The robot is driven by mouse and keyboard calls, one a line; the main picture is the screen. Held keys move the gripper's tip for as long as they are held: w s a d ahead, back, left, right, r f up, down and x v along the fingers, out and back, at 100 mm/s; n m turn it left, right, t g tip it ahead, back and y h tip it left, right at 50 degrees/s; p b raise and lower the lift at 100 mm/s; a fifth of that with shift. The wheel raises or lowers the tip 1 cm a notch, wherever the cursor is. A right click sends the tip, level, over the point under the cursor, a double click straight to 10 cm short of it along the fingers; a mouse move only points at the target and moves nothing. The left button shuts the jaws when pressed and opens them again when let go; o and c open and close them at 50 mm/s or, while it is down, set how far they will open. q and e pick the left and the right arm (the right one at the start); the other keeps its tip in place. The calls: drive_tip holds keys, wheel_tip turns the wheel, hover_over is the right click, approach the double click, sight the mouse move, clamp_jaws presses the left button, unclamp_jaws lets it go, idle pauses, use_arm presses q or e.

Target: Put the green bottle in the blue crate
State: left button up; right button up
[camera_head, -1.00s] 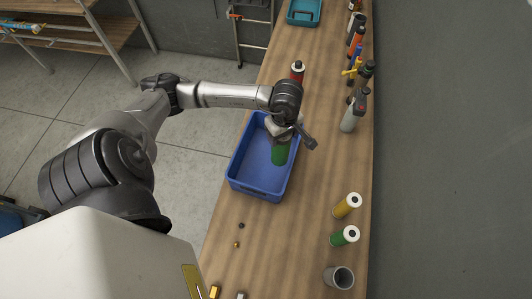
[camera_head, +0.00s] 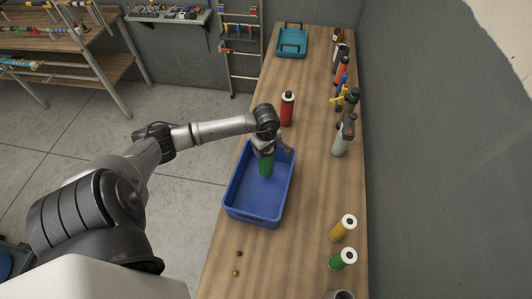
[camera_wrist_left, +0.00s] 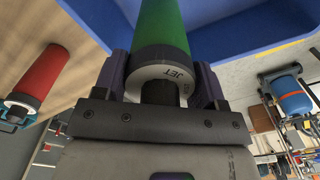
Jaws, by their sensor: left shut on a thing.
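The green bottle (camera_head: 266,166) is held upright by my left gripper (camera_head: 267,147), inside the outline of the blue crate (camera_head: 254,216) near its far end. I cannot tell whether the bottle's base touches the crate floor. In the left wrist view the gripper (camera_wrist_left: 160,82) is shut around the bottle's dark neck and white collar, and the green body (camera_wrist_left: 165,28) extends away toward the blue crate wall (camera_wrist_left: 240,25). My right gripper shows in neither view.
A red bottle (camera_head: 287,109) stands just beyond the crate. A yellow-labelled canister (camera_head: 343,228) and a green one (camera_head: 342,259) stand at the right edge. A grey spray bottle (camera_head: 344,137) and several tools line the wall side. A teal tray (camera_head: 292,42) is at the far end.

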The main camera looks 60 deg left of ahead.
use_arm(q)
drive_tip(key=shift+f+p, duration=0.55)
drive_tip(key=shift+f, duration=1.3)
drive_tip(key=shift+a+f, duration=0.1)
drive_tip(key=shift+f, duration=0.2)
drive_tip(key=shift+f, duration=0.15)
drive_tip(key=o, duration=1.4)
